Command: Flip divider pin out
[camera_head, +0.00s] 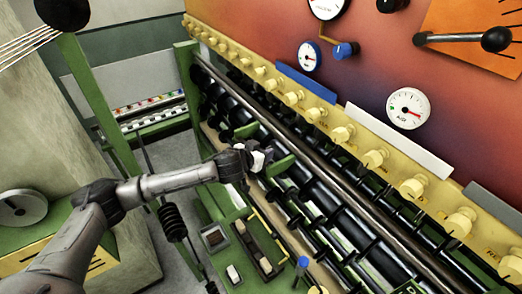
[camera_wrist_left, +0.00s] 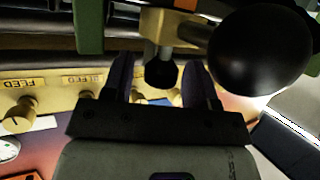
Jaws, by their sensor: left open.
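In the left wrist view, a short metal pin with a dark rounded end (camera_wrist_left: 160,73), which looks like the divider pin, hangs from a tan bracket (camera_wrist_left: 178,28). It shows between the two dark fingers of my left gripper (camera_wrist_left: 159,76), with gaps on both sides. My left gripper is open; whether it touches the pin is not clear. In the head view the left gripper (camera_head: 264,158) is at the green frame beside the dark rollers (camera_head: 330,205), and the pin cannot be made out there. My right gripper is out of view.
A large black ball (camera_wrist_left: 260,50) is close to the right finger in the wrist view. A yellow rail with several knobs (camera_head: 343,133) runs behind the rollers. A panel with switches (camera_head: 258,250) and a blue-topped lever (camera_head: 303,262) are below the gripper.

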